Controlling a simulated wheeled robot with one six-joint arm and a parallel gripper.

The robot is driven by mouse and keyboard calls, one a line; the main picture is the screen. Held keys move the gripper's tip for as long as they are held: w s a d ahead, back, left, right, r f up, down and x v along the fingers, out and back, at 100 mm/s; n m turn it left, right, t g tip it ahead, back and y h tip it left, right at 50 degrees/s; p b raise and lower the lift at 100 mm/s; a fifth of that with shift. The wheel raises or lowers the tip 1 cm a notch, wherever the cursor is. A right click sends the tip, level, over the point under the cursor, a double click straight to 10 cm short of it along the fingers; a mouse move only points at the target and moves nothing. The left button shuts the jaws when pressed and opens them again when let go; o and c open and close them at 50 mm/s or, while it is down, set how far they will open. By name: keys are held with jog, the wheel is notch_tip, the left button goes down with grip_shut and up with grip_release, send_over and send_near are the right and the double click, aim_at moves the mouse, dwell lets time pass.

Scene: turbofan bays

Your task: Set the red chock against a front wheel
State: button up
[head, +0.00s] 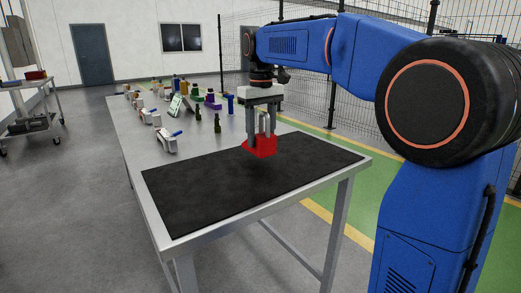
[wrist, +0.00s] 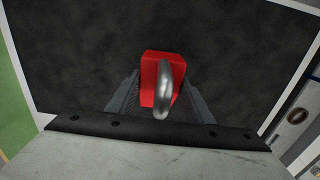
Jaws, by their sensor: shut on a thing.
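My gripper (head: 262,141) is shut on a red block with a grey metal loop, which looks like a red padlock (head: 261,149). It hangs over the far part of the black mat (head: 225,196); a gap beneath it is hard to judge. In the wrist view the red padlock (wrist: 150,72) sits between my two fingers, with its loop toward the camera and the mat (wrist: 70,65) behind it. I see no red chock apart from this red piece, and no vehicle front wheel.
The grey bench (head: 135,133) holds several small items behind the mat, including white-and-grey devices (head: 166,141), a tablet-like stand (head: 180,106) and bottles. A wheeled cart (head: 30,122) stands at the far left. Mesh fencing (head: 350,105) runs behind my arm. The near mat is clear.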

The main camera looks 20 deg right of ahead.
aim_at(261, 148)
jog(key=shift+f, duration=2.2)
jog(key=shift+f, duration=0.1)
jog(key=o, duration=1.4)
notch_tip(261, 148, up, 12)
jog(key=shift+r, duration=0.1)
